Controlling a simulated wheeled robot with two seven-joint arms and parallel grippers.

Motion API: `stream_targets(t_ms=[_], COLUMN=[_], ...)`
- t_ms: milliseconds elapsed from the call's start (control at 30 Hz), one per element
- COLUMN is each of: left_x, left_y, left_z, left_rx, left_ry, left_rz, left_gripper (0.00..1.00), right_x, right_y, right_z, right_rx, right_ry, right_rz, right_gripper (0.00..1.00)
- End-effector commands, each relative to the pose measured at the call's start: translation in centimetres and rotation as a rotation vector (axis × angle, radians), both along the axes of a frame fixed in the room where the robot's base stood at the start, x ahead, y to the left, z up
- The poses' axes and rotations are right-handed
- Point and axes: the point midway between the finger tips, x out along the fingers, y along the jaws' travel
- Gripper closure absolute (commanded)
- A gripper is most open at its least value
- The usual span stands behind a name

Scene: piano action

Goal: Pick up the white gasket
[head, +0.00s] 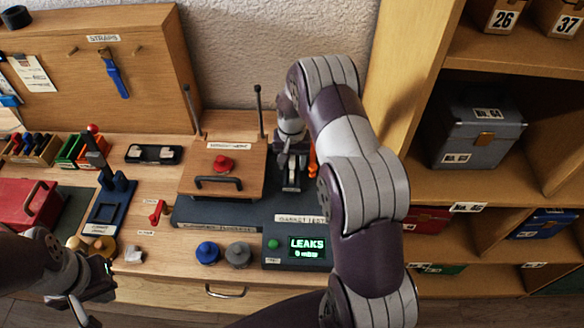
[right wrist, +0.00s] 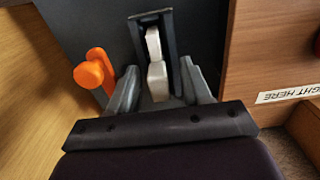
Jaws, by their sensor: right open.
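My right gripper (head: 291,180) points down at the dark gasket tester bed, right of the wooden box. In the right wrist view its two grey fingers (right wrist: 160,88) are apart. Between and just beyond them, a whitish piece (right wrist: 156,75) sits in a narrow dark frame (right wrist: 169,22). I cannot tell for sure that this piece is the white gasket, or whether the fingers touch it. A small crumpled-looking white thing (head: 134,254) lies on the bench at left. My left gripper (head: 92,298) is at the lower left, its jaw opening unclear.
An orange lever (right wrist: 94,72) stands close left of the right fingers in the wrist view. The wooden box (head: 222,170) has a black handle. A display (head: 307,247) reads LEAKS. Blue (head: 208,252) and grey (head: 238,254) knobs stand in front. Shelving (head: 480,180) borders the right.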

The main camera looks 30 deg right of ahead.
Motion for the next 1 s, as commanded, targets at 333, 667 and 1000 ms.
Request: stream_targets(t_ms=[333,667,1000], left_x=[0.0,0.0,0.0], left_y=[0.0,0.0,0.0], left_z=[-0.1,-0.7,-1.6], left_rx=[0.0,0.0,0.0], left_ry=[0.0,0.0,0.0], left_rz=[0.0,0.0,0.0], left_gripper=[1.0,1.0,1.0], right_x=[0.0,0.2,0.1], right_y=[0.0,0.0,0.0], right_z=[0.0,1.7,9.8], right_rx=[0.0,-0.001,0.0], right_ry=[0.0,-0.005,-0.002], right_rz=[0.0,0.0,0.0], right_gripper=[1.0,1.0,1.0])
